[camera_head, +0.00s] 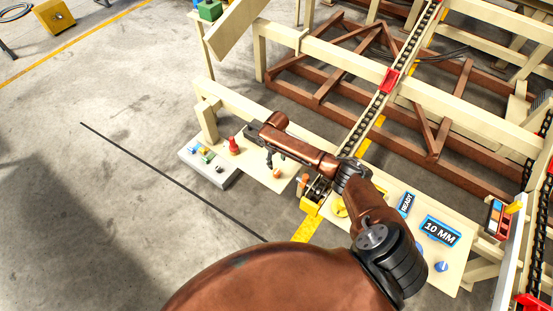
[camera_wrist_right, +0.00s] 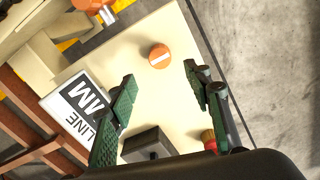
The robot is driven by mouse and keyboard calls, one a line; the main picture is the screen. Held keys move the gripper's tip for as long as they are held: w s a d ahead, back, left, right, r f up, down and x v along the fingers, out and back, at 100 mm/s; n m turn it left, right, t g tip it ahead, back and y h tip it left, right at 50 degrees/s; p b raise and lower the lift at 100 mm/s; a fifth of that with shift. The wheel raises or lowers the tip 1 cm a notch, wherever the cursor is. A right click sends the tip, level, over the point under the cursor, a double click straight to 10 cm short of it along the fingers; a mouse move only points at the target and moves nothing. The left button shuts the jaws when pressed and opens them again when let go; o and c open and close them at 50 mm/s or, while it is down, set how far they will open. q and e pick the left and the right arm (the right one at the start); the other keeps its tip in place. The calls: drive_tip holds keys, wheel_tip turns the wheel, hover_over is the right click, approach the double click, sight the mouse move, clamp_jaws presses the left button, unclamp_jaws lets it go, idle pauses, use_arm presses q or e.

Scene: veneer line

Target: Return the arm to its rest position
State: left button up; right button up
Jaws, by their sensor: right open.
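My right arm crosses the head view from the lower right, and its gripper (camera_head: 270,157) hangs above the cream panel (camera_head: 262,178). In the right wrist view the gripper (camera_wrist_right: 160,75) is open, its two green fingers well apart with nothing between them. An orange round knob (camera_wrist_right: 159,56) with a white stripe sits on the panel just beyond the fingertips, apart from them. It also shows in the head view (camera_head: 277,173) below the gripper. My left gripper is not in view.
A 10 MM sign (camera_head: 439,232) and READY sign (camera_head: 405,205) are at right. A chain conveyor (camera_head: 372,112) runs behind.

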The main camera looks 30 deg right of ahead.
drive_tip(key=shift+r, duration=0.9)
